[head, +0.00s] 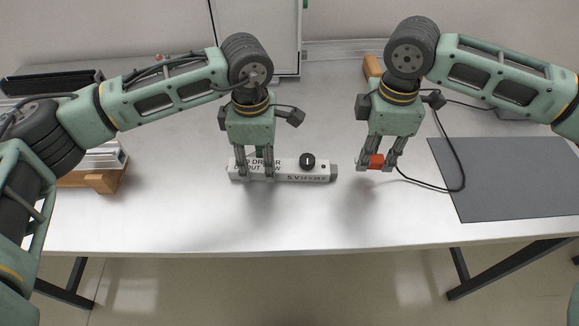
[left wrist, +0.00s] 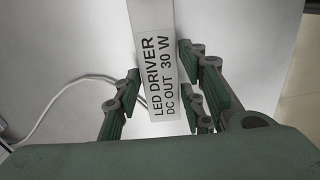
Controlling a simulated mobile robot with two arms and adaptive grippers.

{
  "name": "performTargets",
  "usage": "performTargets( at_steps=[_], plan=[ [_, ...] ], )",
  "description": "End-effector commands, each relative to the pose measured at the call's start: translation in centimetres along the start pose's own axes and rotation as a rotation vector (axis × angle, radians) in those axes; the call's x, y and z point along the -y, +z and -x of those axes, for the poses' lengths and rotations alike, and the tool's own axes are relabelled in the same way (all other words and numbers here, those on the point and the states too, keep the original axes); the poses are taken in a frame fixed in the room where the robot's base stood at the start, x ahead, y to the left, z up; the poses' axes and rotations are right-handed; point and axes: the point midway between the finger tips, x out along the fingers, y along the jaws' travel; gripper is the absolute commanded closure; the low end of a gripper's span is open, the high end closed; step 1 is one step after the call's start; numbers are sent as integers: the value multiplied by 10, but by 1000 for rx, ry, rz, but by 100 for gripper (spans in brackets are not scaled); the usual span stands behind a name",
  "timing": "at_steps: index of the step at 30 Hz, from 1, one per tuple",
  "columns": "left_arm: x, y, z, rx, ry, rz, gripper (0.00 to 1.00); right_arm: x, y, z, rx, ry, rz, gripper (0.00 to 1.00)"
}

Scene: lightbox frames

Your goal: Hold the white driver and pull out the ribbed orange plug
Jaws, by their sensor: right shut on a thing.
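The white driver (head: 300,170), lettered LED DRIVER, lies flat on the table and has a black knob and a grey right end. My left gripper (head: 255,174) is over its left part. In the left wrist view, the fingers (left wrist: 160,92) stand on both sides of the driver (left wrist: 163,60), with a gap showing at the left finger. My right gripper (head: 375,168) is shut on the orange plug (head: 376,161), to the right of the driver's grey end and apart from it. The plug's ribs are too small to make out.
A black cable (head: 430,187) loops from beside the right gripper toward a dark grey mat (head: 510,180). A wooden stand (head: 95,180) is at the left, and an orange-brown block (head: 373,68) is behind my right arm. The table (head: 190,225) is clear in front.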

Motion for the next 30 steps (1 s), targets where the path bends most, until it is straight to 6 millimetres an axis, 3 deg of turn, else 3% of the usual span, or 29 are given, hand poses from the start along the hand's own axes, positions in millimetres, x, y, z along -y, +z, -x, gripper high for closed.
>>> performTargets(
  at_steps=[5, 16, 20, 30],
  plan=[
    [0, 0, 0, 0, 0, 0, 46, 0, 0, 0, 0, 0, 0, 100],
    [-1, 0, 7, 1, 2, 0, 46, 0, 0, 0, 0, 0, 0, 100],
    [-1, 0, 26, 1, 5, 0, 46, 0, 0, 0, 0, 0, 0, 100],
    [-1, 0, 96, 1, 3, 0, 46, 0, 0, 0, 0, 0, 0, 100]
  ],
)
